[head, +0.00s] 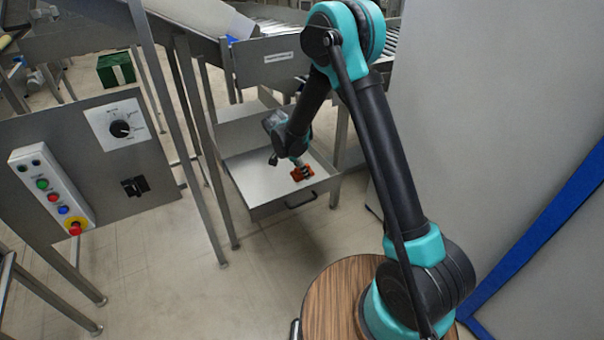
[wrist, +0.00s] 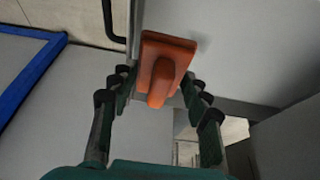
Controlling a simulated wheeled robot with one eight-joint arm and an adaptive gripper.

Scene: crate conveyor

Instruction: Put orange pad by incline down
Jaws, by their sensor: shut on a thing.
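The orange pad (head: 302,173) has a flat rectangular base and a raised grip. It shows in the wrist view (wrist: 178,47) between the fingers, near the top middle. My gripper (head: 297,164) is shut on the pad and hangs over the open metal drawer (head: 250,180), towards its front edge. In the wrist view, my gripper (wrist: 158,84) has its fingers on both sides of the pad's grip. I cannot tell whether the pad touches the drawer floor. A sloping metal incline (head: 195,16) runs along the top of the head view, behind the drawer.
A black drawer handle (head: 300,201) is on the drawer front. Metal legs (head: 200,150) stand left of it. A control panel (head: 85,165) with buttons is at left, a green box (head: 116,69) behind. A grey panel with a blue edge (head: 540,245) is at right. Floor in front is clear.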

